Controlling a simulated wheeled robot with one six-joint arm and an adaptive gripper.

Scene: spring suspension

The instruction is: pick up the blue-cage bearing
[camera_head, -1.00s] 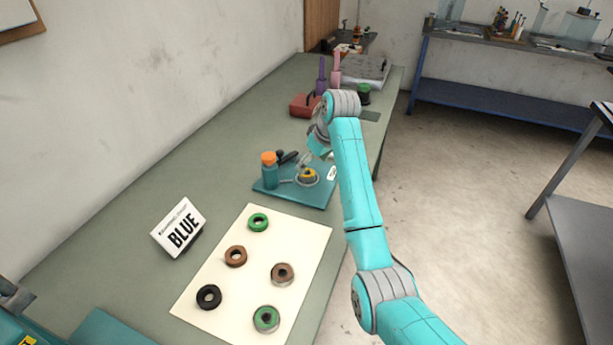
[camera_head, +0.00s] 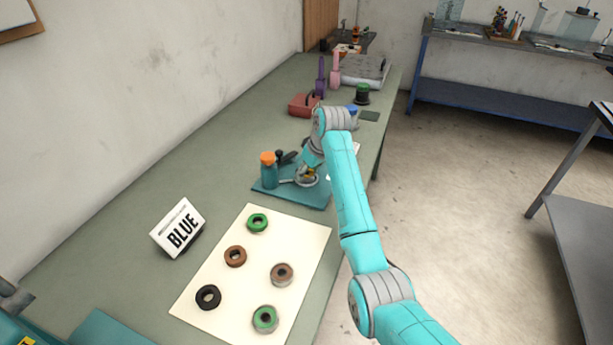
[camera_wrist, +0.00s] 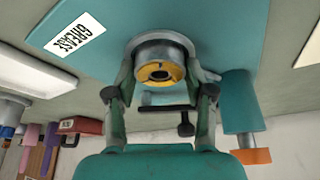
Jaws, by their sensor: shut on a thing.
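My gripper (camera_wrist: 162,92) is closed around a grey ring with a yellow centre (camera_wrist: 159,72), low over the teal grease board. In the head view, the yellow centre (camera_head: 309,174) shows just below my gripper (camera_head: 311,171), on a round fixture (camera_head: 306,182). I cannot tell whether the ring is lifted. I see no bearing with a blue cage. On the cream sheet (camera_head: 215,270) lie two green-centred rings (camera_head: 257,222) (camera_head: 265,319), two brown ones (camera_head: 235,256) (camera_head: 282,274) and a black one (camera_head: 208,296). A sign (camera_head: 178,228) reads BLUE.
The teal board (camera_head: 316,198) carries an orange-capped bottle (camera_head: 268,170) beside the fixture. Its label reads GREASE (camera_wrist: 73,37). A red box (camera_head: 304,104), a dark green spool (camera_head: 362,94) and a blue-topped item (camera_head: 352,109) stand behind.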

